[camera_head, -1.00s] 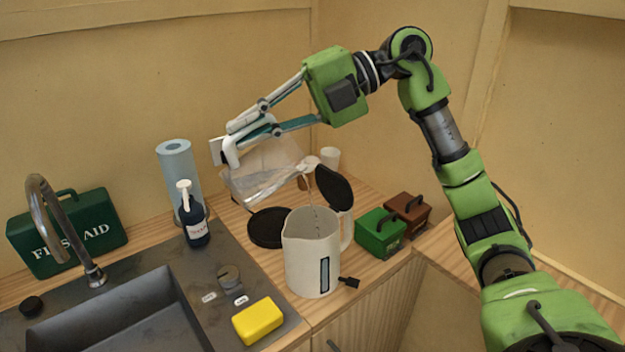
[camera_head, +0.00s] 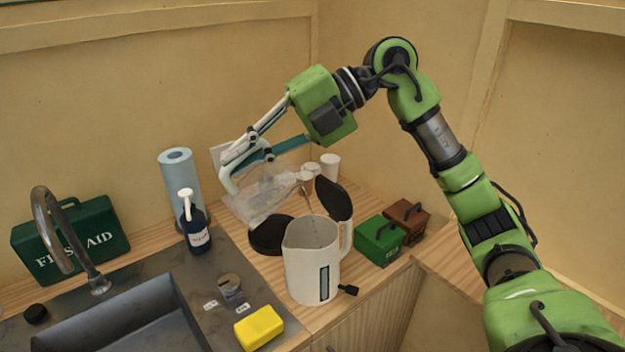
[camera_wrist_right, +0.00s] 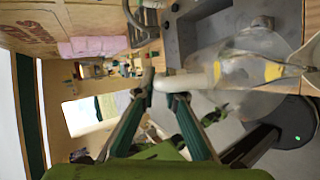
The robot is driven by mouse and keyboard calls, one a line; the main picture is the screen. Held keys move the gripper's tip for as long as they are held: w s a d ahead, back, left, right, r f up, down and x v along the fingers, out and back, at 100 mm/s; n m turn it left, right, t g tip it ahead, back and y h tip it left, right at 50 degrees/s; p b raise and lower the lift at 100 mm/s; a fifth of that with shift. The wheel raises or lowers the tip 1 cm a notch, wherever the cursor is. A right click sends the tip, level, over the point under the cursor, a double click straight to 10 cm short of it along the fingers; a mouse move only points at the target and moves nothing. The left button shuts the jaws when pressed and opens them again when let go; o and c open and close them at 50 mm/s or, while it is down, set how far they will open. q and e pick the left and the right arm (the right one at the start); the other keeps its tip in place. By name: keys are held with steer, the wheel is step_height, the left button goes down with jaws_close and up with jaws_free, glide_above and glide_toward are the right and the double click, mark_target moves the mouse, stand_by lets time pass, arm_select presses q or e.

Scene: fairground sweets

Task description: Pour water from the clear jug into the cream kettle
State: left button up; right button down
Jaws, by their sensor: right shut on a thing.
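The cream kettle (camera_head: 311,266) stands upright on the wooden counter with its black lid (camera_head: 333,198) swung open. My right gripper (camera_head: 247,172) is shut on the clear jug's handle, on the left of the kettle and above it. The clear jug (camera_head: 262,198) is tilted, its lip towards the kettle's open top. A thin stream of water (camera_head: 309,205) falls from the lip into the kettle. The jug also shows in the right wrist view (camera_wrist_right: 240,75), with the right gripper (camera_wrist_right: 160,88) at its handle. The left gripper is not in view. The water level inside the kettle cannot be made out.
A black round base (camera_head: 271,236) lies behind the kettle. A green box (camera_head: 378,241) and a brown box (camera_head: 408,219) stand at right. A yellow sponge (camera_head: 259,328), a soap bottle (camera_head: 196,228), a paper roll (camera_head: 180,185) and a sink (camera_head: 120,318) are at left.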

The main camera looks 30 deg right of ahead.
mark_target(230, 183)
steer(key=shift+a+h, duration=0.3)
steer(key=shift+a, duration=0.05)
steer(key=shift+s+a+f, duration=0.1)
steer(key=shift+s, duration=0.05)
steer(key=f+h+p, duration=0.1)
steer(key=a+f+h+p, duration=0.1)
steer(key=p, duration=0.1)
steer(key=shift+a+f+n, duration=0.15)
steer(key=shift+f+n, duration=0.05)
steer(key=shift+n, duration=0.2)
steer(key=shift+a+f+h, duration=0.25)
steer(key=shift+f+h, duration=0.05)
steer(key=shift+f, duration=0.1)
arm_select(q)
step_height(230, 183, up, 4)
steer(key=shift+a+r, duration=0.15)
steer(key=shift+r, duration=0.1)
arm_select(e)
steer(key=shift+d+f, duration=0.1)
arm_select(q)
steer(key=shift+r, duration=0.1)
